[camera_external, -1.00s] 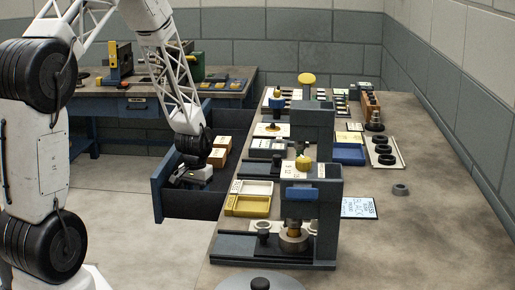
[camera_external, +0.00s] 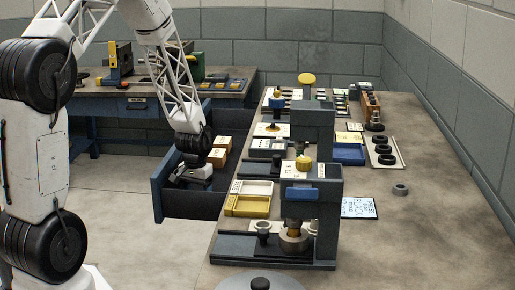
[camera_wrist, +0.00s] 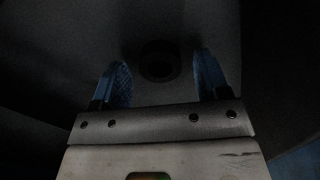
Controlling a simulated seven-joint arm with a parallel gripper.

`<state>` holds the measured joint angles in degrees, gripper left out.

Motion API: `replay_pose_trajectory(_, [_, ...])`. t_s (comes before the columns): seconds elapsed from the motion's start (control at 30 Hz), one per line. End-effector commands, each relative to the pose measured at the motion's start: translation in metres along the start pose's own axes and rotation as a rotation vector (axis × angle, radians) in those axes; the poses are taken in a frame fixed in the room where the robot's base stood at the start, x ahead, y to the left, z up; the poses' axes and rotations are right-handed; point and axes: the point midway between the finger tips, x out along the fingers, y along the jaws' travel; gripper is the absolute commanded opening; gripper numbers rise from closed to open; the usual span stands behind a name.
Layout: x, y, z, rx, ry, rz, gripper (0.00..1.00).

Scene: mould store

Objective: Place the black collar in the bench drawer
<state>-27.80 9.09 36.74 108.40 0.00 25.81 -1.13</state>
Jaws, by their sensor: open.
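A dark ring, which looks like the black collar (camera_wrist: 160,52), lies on the floor of the bench drawer in the wrist view, just beyond and between my fingertips. My gripper (camera_wrist: 160,80) is open, with its two blue-padded fingers apart and nothing held between them. In the external view my gripper (camera_external: 192,178) is low inside the open bench drawer (camera_external: 190,206), near its front left part. The collar is hidden in the external view.
Cardboard boxes (camera_external: 219,150) stand in the drawer behind my gripper. The bench (camera_external: 420,230) to the right carries presses (camera_external: 310,200), a yellow tray (camera_external: 248,206), a grey ring (camera_external: 400,190) and black rings on a pale tray (camera_external: 386,158).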

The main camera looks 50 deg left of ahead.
Motion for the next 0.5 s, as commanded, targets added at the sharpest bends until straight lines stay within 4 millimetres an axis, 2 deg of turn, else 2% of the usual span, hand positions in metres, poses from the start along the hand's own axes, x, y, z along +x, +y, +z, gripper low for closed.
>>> replay_pose_trajectory(0.27, [-0.03,0.0,0.0,0.0,0.002,0.0,0.68])
replay_pose_trajectory(0.5, [-0.068,0.0,0.0,0.0,0.003,0.0,0.68])
